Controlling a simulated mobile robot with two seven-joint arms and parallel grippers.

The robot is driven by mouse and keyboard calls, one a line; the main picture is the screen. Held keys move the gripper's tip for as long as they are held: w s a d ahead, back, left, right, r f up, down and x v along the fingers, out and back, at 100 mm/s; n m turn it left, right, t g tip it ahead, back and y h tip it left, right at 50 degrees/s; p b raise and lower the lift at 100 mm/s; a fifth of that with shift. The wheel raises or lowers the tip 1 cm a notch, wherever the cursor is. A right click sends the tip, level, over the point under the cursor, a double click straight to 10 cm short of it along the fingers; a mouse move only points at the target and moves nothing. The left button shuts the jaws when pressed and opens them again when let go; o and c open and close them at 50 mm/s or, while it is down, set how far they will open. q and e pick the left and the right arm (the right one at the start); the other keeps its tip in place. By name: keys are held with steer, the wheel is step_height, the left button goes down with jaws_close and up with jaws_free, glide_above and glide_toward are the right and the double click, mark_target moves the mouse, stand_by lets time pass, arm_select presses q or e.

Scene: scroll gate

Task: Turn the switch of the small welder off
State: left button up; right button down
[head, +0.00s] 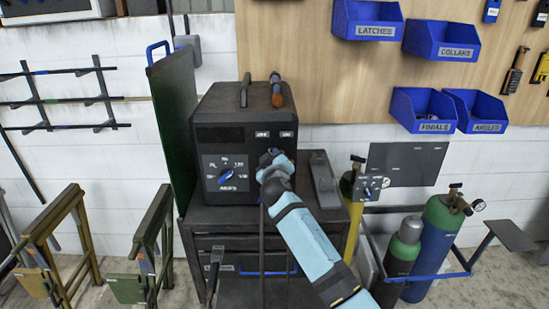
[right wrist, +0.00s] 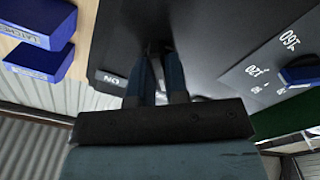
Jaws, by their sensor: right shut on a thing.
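The small welder (head: 218,112) is a dark box on top of a dark cabinet. Its front has a dial with a blue knob (head: 226,180) at the left and OFF and ON labels at the upper right. My right gripper (head: 271,156) is at the front face just below these labels. In the right wrist view its fingers (right wrist: 158,52) reach the dark panel beside the upside-down ON label (right wrist: 112,80). They are shut on the switch, which the fingers hide, so its position cannot be told. My left gripper is not in view.
The cabinet (head: 205,215) carries a grey holder (head: 323,178) right of the welder. A green panel (head: 177,120) stands at the left. Gas cylinders (head: 437,226) stand at the right, and blue bins (head: 423,110) hang on the wall.

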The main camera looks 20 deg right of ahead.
steer(key=shift+f, duration=0.1)
steer(key=c, duration=1.1)
jaws_free()
steer(key=b+v, duration=0.1)
steer(key=v, duration=1.3)
steer(key=shift+b, duration=0.4)
